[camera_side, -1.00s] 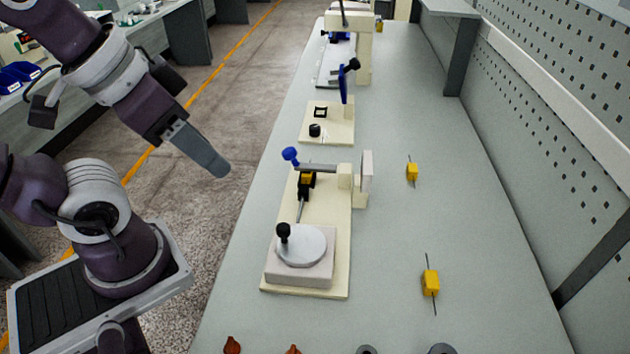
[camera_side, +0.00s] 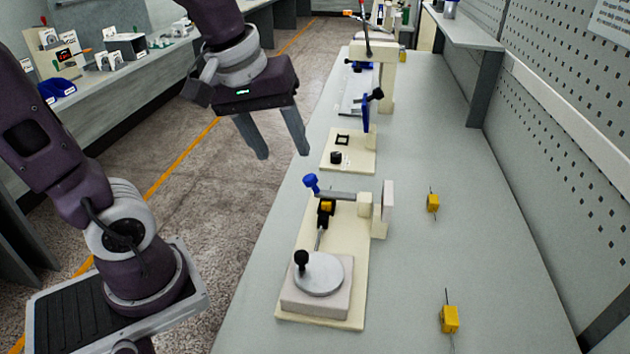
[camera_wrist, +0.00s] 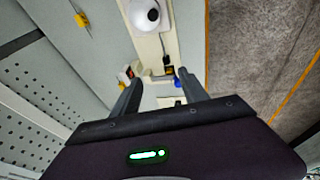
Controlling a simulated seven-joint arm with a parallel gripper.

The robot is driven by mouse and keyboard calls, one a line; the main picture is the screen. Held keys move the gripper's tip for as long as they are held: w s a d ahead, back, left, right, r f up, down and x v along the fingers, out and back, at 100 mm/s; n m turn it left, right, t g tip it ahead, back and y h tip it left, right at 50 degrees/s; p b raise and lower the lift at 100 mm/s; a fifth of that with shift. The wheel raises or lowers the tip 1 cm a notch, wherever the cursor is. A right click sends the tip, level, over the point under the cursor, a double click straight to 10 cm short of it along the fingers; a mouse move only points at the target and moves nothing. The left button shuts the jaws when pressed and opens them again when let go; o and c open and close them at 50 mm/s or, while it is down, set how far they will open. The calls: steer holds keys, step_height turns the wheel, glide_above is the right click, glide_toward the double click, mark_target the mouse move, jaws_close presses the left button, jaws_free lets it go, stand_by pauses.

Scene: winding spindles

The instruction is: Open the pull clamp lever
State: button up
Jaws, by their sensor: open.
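My gripper (camera_side: 283,155) is open and empty, pointing down, left of the bench edge and apart from the fixtures. The near fixture has a cream base (camera_side: 345,275), a grey bar (camera_side: 340,196) ending in a blue knob (camera_side: 311,181), and a pale disc (camera_side: 319,274) with a black knob. Farther back, a blue lever (camera_side: 366,111) with a black tip stands upright on a second cream fixture. I cannot tell which is the pull clamp lever. In the wrist view, the near fixture's blue knob (camera_wrist: 178,81) appears between the open fingers, with the pale disc (camera_wrist: 144,14) above.
Two yellow parts with thin leads (camera_side: 432,203) (camera_side: 450,319) lie on the grey bench (camera_side: 455,150). A taller cream stand (camera_side: 387,82) is at the back. A pegboard wall (camera_side: 570,130) borders the bench on the right. The bench's right half is mostly clear.

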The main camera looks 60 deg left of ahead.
steer(key=w+a+f+n+g, duration=0.2)
steer(key=w+a+f+n, duration=0.45)
steer(key=w+n, duration=0.25)
steer(key=n, duration=0.5)
glide_above(308, 177)
steer(key=s+d, duration=0.1)
steer(key=shift+g, duration=0.4)
step_height(308, 177, down, 5)
steer(key=shift+d+f, duration=0.1)
steer(key=shift+n+y, duration=0.3)
steer(key=shift+n, duration=0.4)
steer(key=f, duration=0.5)
steer(key=w+a+f, duration=0.1)
steer(key=f, duration=0.2)
steer(key=shift+a+f, duration=0.1)
jaws_close()
